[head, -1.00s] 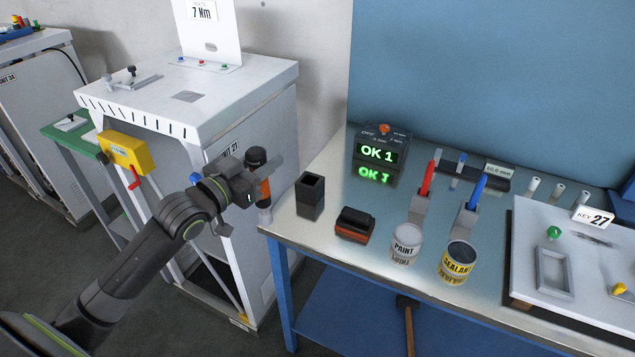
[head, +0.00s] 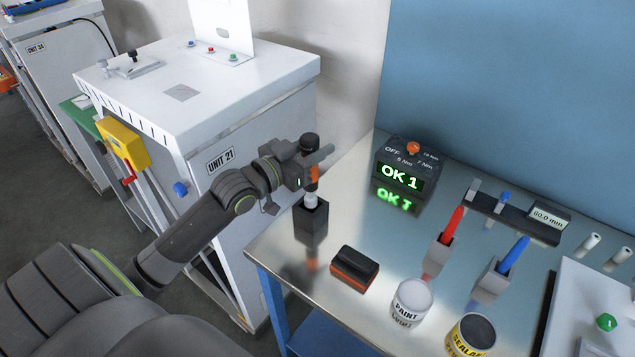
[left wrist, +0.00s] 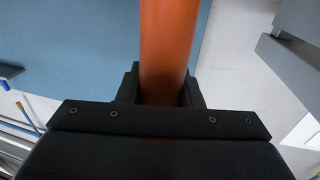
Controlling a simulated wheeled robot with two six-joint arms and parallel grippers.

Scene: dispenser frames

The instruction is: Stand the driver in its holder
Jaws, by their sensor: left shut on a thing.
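The driver (head: 314,174) has an orange body, a black top and a pale lower end. It is upright in my left gripper (head: 315,165), which is shut on its orange part. The orange body also shows between the jaws in the left wrist view (left wrist: 167,45). The holder (head: 311,222) is a black open-topped square box on the left end of the metal table. The driver's pale end is at the holder's mouth; whether its tip is inside I cannot tell. My right gripper is not in view.
A black and orange block (head: 355,269) lies right of the holder. A display box reading OK 1 (head: 400,178) stands behind. A paint can (head: 411,303), a sealant can (head: 470,335) and red and blue markers in stands are further right. A white cabinet (head: 255,130) stands left.

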